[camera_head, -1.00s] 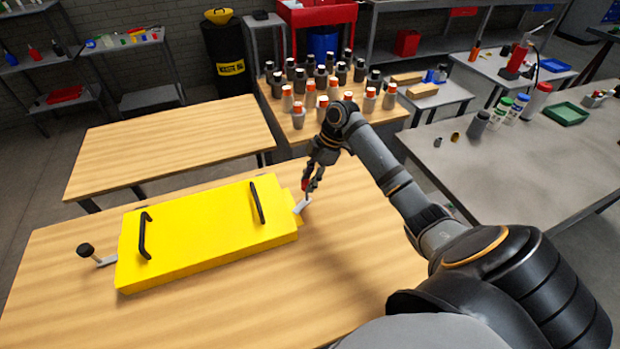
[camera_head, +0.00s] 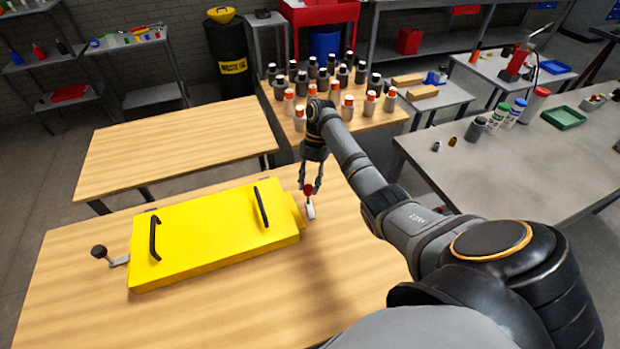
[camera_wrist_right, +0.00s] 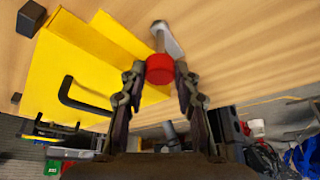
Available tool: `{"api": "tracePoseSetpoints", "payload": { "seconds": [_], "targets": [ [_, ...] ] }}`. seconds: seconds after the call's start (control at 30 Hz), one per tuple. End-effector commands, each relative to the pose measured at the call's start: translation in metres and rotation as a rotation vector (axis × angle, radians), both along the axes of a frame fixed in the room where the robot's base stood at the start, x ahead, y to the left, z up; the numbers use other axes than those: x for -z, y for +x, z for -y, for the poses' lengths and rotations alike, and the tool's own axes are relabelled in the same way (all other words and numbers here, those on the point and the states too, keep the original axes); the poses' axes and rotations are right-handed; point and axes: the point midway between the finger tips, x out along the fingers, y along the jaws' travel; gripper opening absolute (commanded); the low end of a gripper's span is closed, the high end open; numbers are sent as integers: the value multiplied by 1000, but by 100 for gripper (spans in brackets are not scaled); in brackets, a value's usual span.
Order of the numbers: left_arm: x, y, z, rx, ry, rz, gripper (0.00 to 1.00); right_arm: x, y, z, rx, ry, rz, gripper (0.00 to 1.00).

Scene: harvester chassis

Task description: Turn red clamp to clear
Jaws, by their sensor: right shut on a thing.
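The red clamp knob (camera_head: 308,190) is at the right end of the yellow chassis cover (camera_head: 210,236), on a pale metal lever (camera_head: 311,211). My right gripper (camera_head: 309,188) reaches down from above and is shut on the knob. In the right wrist view the red knob (camera_wrist_right: 160,69) sits between the two fingertips of my right gripper (camera_wrist_right: 160,72), with its metal lever (camera_wrist_right: 168,40) beyond it. The lever points away from the cover's edge. A black-knobbed clamp (camera_head: 100,252) is at the cover's left end. My left gripper is not in view.
The cover has two black handles (camera_head: 261,207) and lies on a wooden table (camera_head: 340,270). The table is clear in front of and right of the cover. Several bottles (camera_head: 340,85) stand on a table behind my right arm.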

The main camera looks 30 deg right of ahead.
Motion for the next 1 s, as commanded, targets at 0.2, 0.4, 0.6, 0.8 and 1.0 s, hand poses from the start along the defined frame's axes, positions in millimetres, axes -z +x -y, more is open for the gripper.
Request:
{"api": "tracePoseSetpoints", "payload": {
  "seconds": [0.2,0.4,0.6,0.8,1.0],
  "targets": [
    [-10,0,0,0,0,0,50,-2,2,-1,-105,2,2,0],
    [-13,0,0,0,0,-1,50,-1,2,-1,-154,1,3,0],
    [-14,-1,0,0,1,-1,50,0,2,-1,-169,0,4,0],
    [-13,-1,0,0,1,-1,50,0,2,-1,-169,0,3,0],
    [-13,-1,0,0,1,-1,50,0,2,-1,-169,0,4,43]
  ]
}}
